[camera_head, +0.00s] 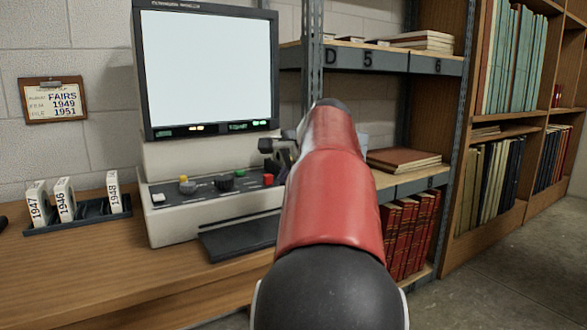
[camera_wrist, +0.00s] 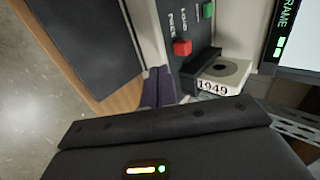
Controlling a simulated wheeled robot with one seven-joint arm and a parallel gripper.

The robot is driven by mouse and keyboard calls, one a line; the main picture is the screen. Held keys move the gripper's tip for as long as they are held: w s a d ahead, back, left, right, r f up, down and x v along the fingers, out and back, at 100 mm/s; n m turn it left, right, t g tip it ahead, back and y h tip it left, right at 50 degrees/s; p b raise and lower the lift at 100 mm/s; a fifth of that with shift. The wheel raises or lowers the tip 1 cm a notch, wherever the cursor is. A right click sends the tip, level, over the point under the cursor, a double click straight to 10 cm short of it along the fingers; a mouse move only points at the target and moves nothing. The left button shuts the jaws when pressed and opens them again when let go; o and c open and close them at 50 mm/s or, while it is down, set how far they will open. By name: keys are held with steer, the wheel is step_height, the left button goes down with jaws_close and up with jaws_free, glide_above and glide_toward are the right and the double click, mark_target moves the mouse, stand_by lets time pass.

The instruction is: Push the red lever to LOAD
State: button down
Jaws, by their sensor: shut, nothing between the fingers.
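The red lever shows as a small red knob (camera_head: 268,179) at the right end of the reader's control panel (camera_head: 215,186). In the wrist view the red knob (camera_wrist: 182,48) stands below two small white labels; one appears to read LOAD, the other is hard to read. I cannot tell which setting the lever is in. My gripper (camera_head: 268,147) is above and near the right end of the panel, partly hidden by my red arm. In the wrist view its closed dark fingers (camera_wrist: 158,88) are empty and apart from the red knob.
The reader's lit screen (camera_head: 208,73) rises behind the panel. A white 1949 film box (camera_wrist: 212,85) sits beside the panel. A rack (camera_head: 80,218) of labelled boxes stands left on the wooden desk (camera_head: 110,270). Metal shelving (camera_head: 385,62) stands right.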

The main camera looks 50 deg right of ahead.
mark_target(268, 175)
steer(key=shift+w+d+f+p, duration=0.1)
steer(key=shift+w+d+f, duration=0.15)
steer(key=shift+w, duration=0.6)
steer(key=shift+w+d+f+p, duration=0.15)
steer(key=shift+w+d, duration=0.1)
steer(key=shift+w, duration=0.65)
steer(key=shift+w+d+f+p, duration=0.1)
steer(key=shift+w+d+f, duration=0.15)
steer(key=shift+w, duration=0.6)
steer(key=shift+r, duration=0.1)
steer(key=shift+w+r+p, duration=0.1)
steer(key=shift+w+p, duration=0.2)
steer(key=shift+p, duration=0.1)
steer(key=shift+w+d+r+p, duration=0.1)
steer(key=shift+w+d+p, duration=0.1)
steer(key=shift+w+p, duration=0.35)
steer(key=shift+w+d+p, duration=0.15)
steer(key=shift+w+p, duration=0.3)
steer(key=shift+w, duration=0.1)
steer(key=shift+w+d+f, duration=0.15)
steer(key=shift+w+f, duration=0.05)
steer(key=shift+w, duration=0.2)
